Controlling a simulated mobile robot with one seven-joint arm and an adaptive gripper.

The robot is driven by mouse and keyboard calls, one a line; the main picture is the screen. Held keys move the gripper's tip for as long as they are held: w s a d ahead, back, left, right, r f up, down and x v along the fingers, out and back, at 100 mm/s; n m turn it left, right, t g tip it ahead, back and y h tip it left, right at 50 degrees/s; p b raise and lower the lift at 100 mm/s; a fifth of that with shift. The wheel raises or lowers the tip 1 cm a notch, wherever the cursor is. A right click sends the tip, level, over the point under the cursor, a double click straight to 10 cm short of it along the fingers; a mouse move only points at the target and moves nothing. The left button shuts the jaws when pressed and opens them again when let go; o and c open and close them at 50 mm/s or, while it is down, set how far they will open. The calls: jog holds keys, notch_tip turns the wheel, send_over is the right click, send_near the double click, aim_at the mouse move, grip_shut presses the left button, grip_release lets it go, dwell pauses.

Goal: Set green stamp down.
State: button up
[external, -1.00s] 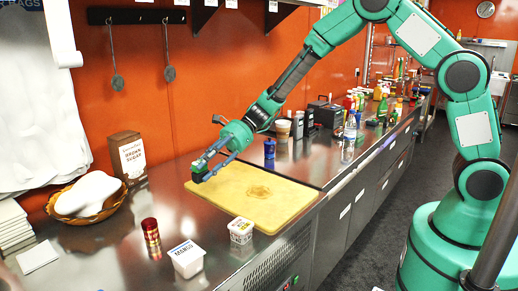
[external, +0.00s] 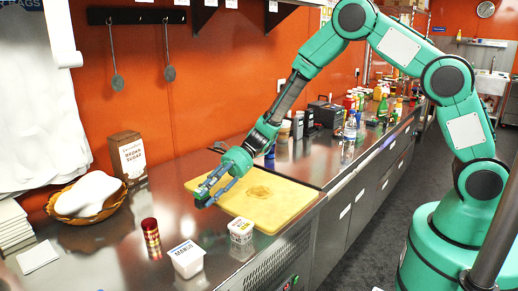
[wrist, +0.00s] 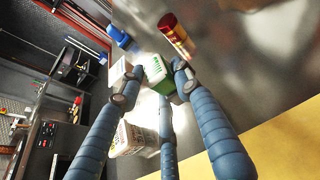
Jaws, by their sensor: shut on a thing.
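The green stamp, a small block with a green side and a pale lettered face, shows between my fingertips in the wrist view (wrist: 157,72). My gripper (external: 208,194) is shut on it, with several blue-grey fingers around it. In the external view the gripper is over the left edge of the yellow cutting board (external: 268,212), pointing down and left. The stamp is mostly hidden behind the fingers there. I cannot tell whether it touches anything below.
A red can (external: 151,238), a lettered white tub (external: 187,260) and a smaller tub (external: 241,231) stand in front. A basket (external: 62,206) and brown sugar box (external: 127,158) are at left. The steel counter (external: 120,215) has bare room near the red can.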

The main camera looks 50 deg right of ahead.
jog(key=shift+w, duration=0.1)
jog(key=w+a+b, duration=0.1)
jog(key=w+a, duration=0.1)
jog(key=w, duration=0.2)
jog(key=w+a+f+b, duration=0.1)
jog(key=w+a, duration=0.1)
jog(key=w, duration=0.3)
jog(key=w+a+b, duration=0.1)
jog(key=w+a, duration=0.2)
jog(key=w, duration=0.1)
jog(key=shift+w+f, duration=0.3)
jog(key=shift+w+a+r, duration=0.1)
jog(key=shift+w+a, duration=0.1)
jog(key=shift+w, duration=0.05)
jog(key=shift+f+b, duration=0.75)
jog(key=shift+f, duration=1.05)
jog(key=o, duration=0.9)
jog(key=shift+f, duration=0.1)
jog(key=shift+c, duration=0.2)
